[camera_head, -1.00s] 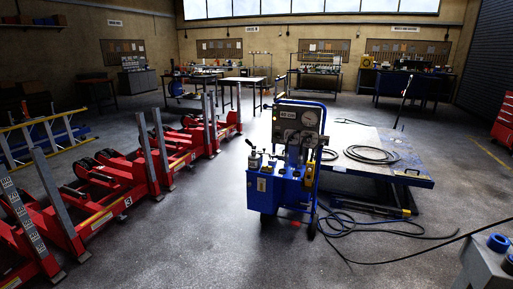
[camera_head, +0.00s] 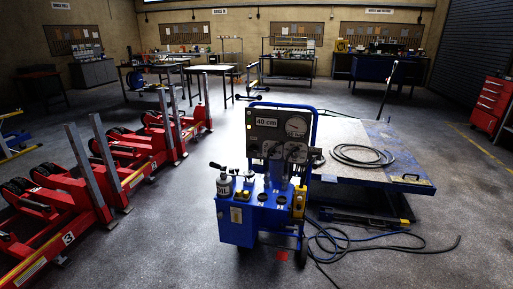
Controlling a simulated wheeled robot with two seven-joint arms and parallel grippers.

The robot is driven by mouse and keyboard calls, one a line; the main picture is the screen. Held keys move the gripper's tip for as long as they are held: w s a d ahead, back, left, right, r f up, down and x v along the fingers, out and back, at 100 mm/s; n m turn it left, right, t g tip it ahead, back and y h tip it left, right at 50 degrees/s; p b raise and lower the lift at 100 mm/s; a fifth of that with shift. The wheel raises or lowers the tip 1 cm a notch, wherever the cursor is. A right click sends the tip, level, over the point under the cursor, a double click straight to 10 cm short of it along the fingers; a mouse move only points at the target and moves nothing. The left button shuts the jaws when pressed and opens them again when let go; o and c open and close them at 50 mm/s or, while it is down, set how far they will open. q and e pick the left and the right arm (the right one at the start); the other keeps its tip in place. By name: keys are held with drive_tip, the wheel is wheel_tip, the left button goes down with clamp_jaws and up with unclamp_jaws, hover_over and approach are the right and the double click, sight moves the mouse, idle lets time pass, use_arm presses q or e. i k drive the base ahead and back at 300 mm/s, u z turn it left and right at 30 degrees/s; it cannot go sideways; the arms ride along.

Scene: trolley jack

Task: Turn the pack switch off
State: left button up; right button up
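A blue wheeled pump pack (camera_head: 238,222) stands ahead of me near the middle of the head view. It carries a grey panel (camera_head: 266,122) with a "40 cm" display, round gauges and a small yellow light at its left edge. On its top are a grey oil can (camera_head: 224,185), black knobs and a lever. A yellow box (camera_head: 299,201) hangs on its right side; it may be a switch, but it is too small to read. Neither of my grippers shows in the view.
Right of the pack is a low lift table (camera_head: 350,140) with a coiled black hose (camera_head: 362,155). Hoses (camera_head: 370,240) lie on the floor at the front right. Red jacks (camera_head: 75,210) line the left.

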sight(252, 147)
drive_tip(key=u, duration=0.2)
drive_tip(key=i, duration=1)
drive_tip(key=z, duration=0.7)
drive_tip(key=i, duration=0.8)
drive_tip(key=z, duration=0.65)
